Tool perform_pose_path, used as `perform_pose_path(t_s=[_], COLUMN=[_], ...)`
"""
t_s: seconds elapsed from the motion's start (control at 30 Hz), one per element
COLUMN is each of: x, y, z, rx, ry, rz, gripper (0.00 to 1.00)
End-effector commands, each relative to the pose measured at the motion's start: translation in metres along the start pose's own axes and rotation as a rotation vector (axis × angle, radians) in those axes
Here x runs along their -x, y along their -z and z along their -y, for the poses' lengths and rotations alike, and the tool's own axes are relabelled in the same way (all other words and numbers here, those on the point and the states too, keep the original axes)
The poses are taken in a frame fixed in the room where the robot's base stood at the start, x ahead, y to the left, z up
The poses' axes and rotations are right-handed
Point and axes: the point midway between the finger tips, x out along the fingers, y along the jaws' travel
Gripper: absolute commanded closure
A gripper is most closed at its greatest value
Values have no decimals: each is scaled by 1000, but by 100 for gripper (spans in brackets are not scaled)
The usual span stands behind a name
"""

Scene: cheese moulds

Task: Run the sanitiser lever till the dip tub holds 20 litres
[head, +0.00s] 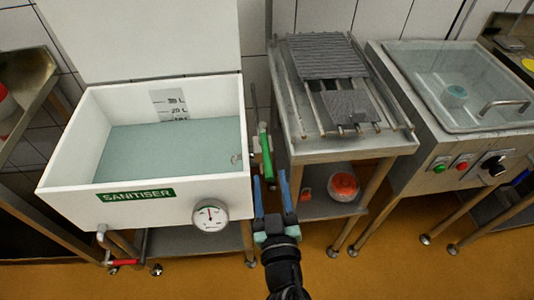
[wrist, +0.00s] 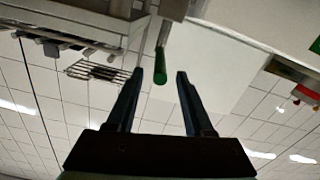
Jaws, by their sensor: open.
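The dip tub (head: 75,190) is a white open tub labelled SANITISER at the left in the head view. It holds blue-green liquid (head: 165,150). A level scale (head: 168,104) is on its back inner wall; the liquid line lies close to its lowest visible mark, too small to read surely. The green sanitiser lever (head: 265,142) is at the tub's right side, running roughly upright in the picture. My gripper (head: 270,178) is open and empty, just below the lever. In the wrist view, the lever's end (wrist: 160,76) shows near the left fingertip of my gripper (wrist: 171,77); contact cannot be told.
A round dial gauge (head: 210,215) is on the tub's front. A red-handled valve (head: 123,263) is under its left side. A steel table (head: 300,150) with a ribbed mat stands right of my gripper. A water basin (head: 400,85) with buttons stands farther right.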

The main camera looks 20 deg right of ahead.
Motion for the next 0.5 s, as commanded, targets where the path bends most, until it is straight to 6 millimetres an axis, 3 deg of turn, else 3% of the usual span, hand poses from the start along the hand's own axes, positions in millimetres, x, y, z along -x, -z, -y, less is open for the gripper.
perform_pose_path(t_s=[0.23,0.5], x=[-41,-63], y=[3,1], z=[0,0], rx=[-2,-2], ry=[-1,-1], rz=[-2,0], gripper=[48,48])
